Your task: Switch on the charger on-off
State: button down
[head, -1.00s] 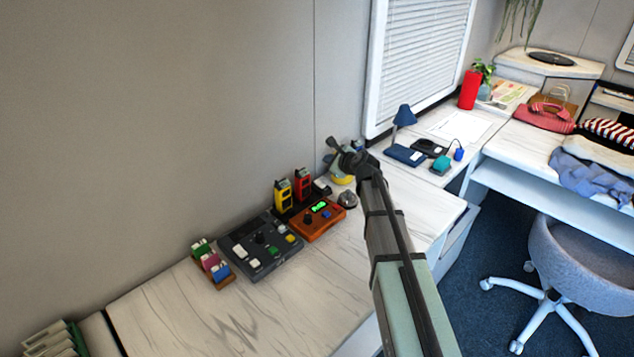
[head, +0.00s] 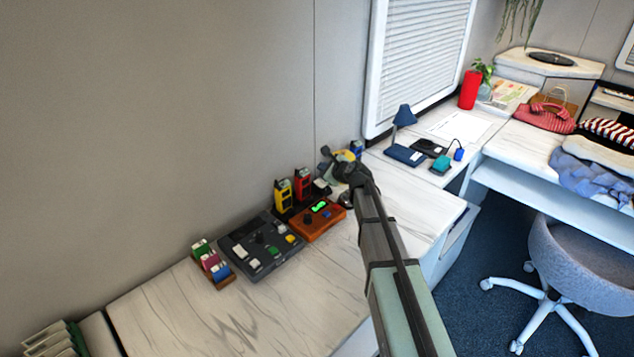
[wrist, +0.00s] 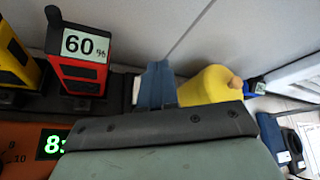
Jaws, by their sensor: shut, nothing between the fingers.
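The charger is a black dock (head: 288,214) against the wall, with a yellow unit (head: 283,195) and a red unit (head: 303,184) standing in it. In the wrist view the red unit (wrist: 82,55) shows "60 %". A small dark and pale part (head: 321,187) sits at the dock's right end; I cannot tell whether it is the on-off switch or how it is set. My gripper (head: 327,152) is shut and empty, above and to the right of the red unit.
An orange box (head: 318,222) with a green display and knob stands in front of the dock. A dark control panel (head: 262,246) is left of it. A yellow rounded object (wrist: 208,85) stands behind my gripper. The front of the worktop is clear.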

aim_at(320, 185)
jog(key=shift+w+a+f, duration=0.15)
jog(key=shift+w+f, duration=0.05)
jog(key=shift+f, duration=0.5)
jog(key=shift+w+a+f, duration=0.15)
jog(key=shift+a+f, duration=0.05)
jog(key=shift+f, duration=0.5)
jog(key=shift+w+a+f, duration=0.15)
jog(key=shift+w+f, duration=0.05)
jog(key=shift+f, duration=0.5)
dwell(0.6)
jog(key=shift+w+a+f, duration=0.1)
jog(key=shift+f, duration=0.3)
jog(key=shift+w+a+f, duration=0.1)
jog(key=shift+f, duration=0.2)
dwell(0.8)
jog(key=shift+r, duration=0.1)
jog(key=shift+s+d+r, duration=0.2)
jog(key=shift+r, duration=0.45)
jog(key=shift+s+d+r, duration=0.2)
jog(key=shift+r, duration=0.6)
jog(key=shift+s+d+r, duration=0.2)
jog(key=shift+r, duration=0.55)
jog(key=shift+s+d+r, duration=0.2)
jog(key=shift+r, duration=0.6)
